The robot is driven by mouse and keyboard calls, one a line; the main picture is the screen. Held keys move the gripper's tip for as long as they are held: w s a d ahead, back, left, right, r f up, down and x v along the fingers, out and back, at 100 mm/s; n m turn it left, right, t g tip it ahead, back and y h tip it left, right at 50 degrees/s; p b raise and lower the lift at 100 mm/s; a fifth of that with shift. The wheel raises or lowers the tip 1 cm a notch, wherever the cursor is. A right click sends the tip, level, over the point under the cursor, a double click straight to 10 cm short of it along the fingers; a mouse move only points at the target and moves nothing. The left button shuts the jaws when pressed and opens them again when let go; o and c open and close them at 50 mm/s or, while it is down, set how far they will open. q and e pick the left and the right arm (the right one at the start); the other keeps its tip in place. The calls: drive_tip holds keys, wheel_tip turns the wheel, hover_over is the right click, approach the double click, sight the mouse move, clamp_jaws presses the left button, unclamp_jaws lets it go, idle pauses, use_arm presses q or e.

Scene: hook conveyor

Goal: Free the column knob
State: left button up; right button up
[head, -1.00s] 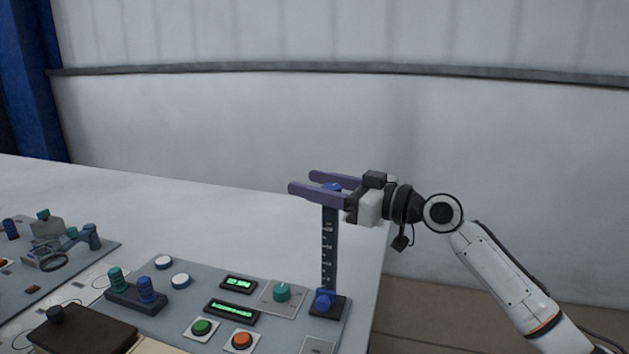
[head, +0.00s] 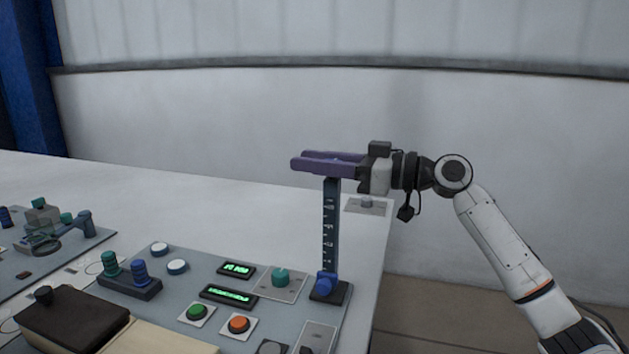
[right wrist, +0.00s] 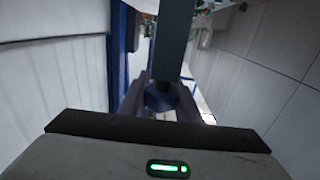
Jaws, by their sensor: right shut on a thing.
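The dark upright column (head: 330,228) with white scale marks stands at the right end of the grey panel. A blue knob (head: 325,285) sits at its foot. My right gripper (head: 297,162) has its two purple fingers level across the column's top, and they hide the top blue knob in the head view. In the right wrist view that column knob (right wrist: 160,98) shows between the fingers, with the column (right wrist: 174,40) passing in front. The gripper is shut on this knob. My left gripper is out of view.
The panel carries a teal dial (head: 281,277), a green button (head: 197,312), an orange button (head: 239,324) and green displays (head: 228,294). A dark box (head: 72,325) lies front left. A small plate (head: 368,206) lies behind the column. The table's back is clear.

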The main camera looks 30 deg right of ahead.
drive_tip(key=shift+s+a+n+g+y, duration=0.1)
drive_tip(key=shift+a+n+g+y, duration=0.05)
drive_tip(key=shift+n+g+y, duration=0.4)
drive_tip(key=o, duration=1.1)
drive_tip(key=shift+c, duration=0.2)
drive_tip(key=b+v, duration=0.3)
drive_tip(key=v, duration=0.7)
